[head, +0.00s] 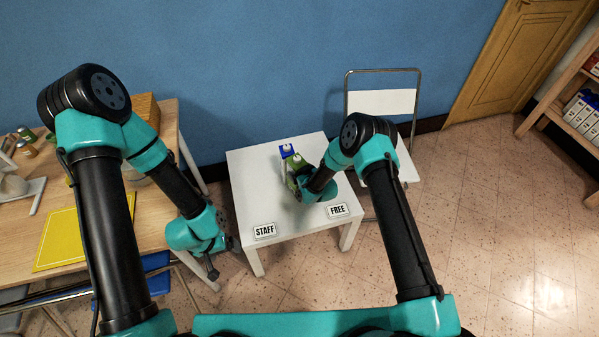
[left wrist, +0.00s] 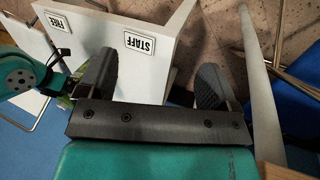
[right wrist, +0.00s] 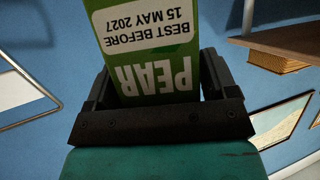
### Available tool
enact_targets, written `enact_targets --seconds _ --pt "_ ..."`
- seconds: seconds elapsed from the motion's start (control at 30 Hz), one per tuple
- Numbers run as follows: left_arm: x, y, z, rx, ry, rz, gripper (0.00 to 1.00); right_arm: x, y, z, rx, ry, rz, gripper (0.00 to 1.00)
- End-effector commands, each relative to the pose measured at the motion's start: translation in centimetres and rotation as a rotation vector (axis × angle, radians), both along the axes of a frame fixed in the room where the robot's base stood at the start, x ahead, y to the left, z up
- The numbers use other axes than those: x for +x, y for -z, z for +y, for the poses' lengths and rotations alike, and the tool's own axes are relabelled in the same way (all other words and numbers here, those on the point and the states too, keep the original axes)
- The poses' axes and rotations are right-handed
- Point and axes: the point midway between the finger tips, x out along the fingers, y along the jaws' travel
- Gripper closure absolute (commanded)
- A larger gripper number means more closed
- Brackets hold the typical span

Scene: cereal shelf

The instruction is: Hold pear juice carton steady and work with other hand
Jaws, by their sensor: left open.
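The green pear juice carton (right wrist: 150,50) stands between the fingers of my right gripper (right wrist: 160,80) in the right wrist view. The fingers flank its sides closely; I cannot tell whether both press on it. In the head view the carton's green top (head: 296,160) shows on the small white table (head: 252,185), partly hidden by my right arm. My left gripper (head: 213,268) is open and empty, low beside the table's left side. In the left wrist view its fingers (left wrist: 155,80) are spread, with the table edge beyond them.
A blue-topped carton (head: 287,150) stands right behind the green one. STAFF (head: 265,231) and FREE (head: 337,210) labels lie at the table's front. A wooden desk (head: 150,215) is at the left, a folding chair (head: 382,102) behind, a stocked shelf (head: 545,112) far right.

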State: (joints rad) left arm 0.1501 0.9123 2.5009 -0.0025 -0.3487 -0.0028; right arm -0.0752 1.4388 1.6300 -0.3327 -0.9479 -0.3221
Motion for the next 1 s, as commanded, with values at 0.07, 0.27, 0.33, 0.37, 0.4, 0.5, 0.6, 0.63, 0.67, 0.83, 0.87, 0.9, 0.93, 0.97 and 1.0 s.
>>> enact_targets --seconds 0.07,0.27,0.33,0.37,0.4,0.5,0.6,0.63,0.67,0.83,0.87,0.9,0.93,0.97,1.0 --pt "0.0 0.0 0.0 0.000 0.000 0.000 0.15 0.0 0.0 0.0 0.000 0.000 0.000 0.29" --pt "0.0 0.0 0.0 0.000 0.000 0.000 0.15 0.0 0.0 0.0 0.000 0.000 0.000 0.48" --pt "0.0 0.0 0.0 0.000 0.000 0.000 0.15 0.0 0.0 0.0 0.000 0.000 0.000 0.55" --pt "0.0 0.0 0.0 0.000 0.000 0.000 0.15 0.0 0.0 0.0 0.000 0.000 0.000 0.58" --pt "0.0 0.0 0.0 0.000 0.000 0.000 0.15 0.0 0.0 0.0 0.000 0.000 0.000 0.61" --pt "0.1 0.0 0.0 0.000 -0.001 0.000 0.24 0.0 0.0 0.0 0.000 0.000 0.000 0.61" --pt "0.8 0.2 -0.3 -0.004 -0.006 0.005 0.34 0.0 0.0 0.0 0.000 0.000 0.000 0.61" --pt "1.2 0.3 -0.5 -0.006 -0.009 0.008 0.37 0.0 0.0 0.0 0.000 0.000 0.000 0.61" --pt "1.7 0.4 -0.6 -0.007 -0.014 0.010 0.40 0.0 0.0 0.0 0.000 0.000 0.000 0.61" --pt "5.8 1.1 -2.4 -0.020 -0.046 0.042 0.42 0.0 0.0 0.0 0.000 0.000 0.000 0.61" --pt "6.8 1.2 -2.9 -0.023 -0.053 0.050 0.42 0.0 0.0 0.0 0.000 0.000 0.000 0.61" --pt "8.1 1.4 -3.5 -0.024 -0.066 0.063 0.42 0.0 0.0 0.0 0.000 0.000 0.000 0.61" --pt "9.1 1.4 -4.0 -0.024 -0.075 0.072 0.42 0.0 0.0 0.0 0.000 0.000 0.000 0.61" --pt "10.2 1.5 -4.5 -0.023 -0.084 0.082 0.42 0.0 0.0 0.0 0.000 0.000 0.000 0.61" --pt "11.6 1.5 -5.1 -0.022 -0.097 0.094 0.42 0.0 0.0 0.0 0.000 0.000 0.000 0.61"
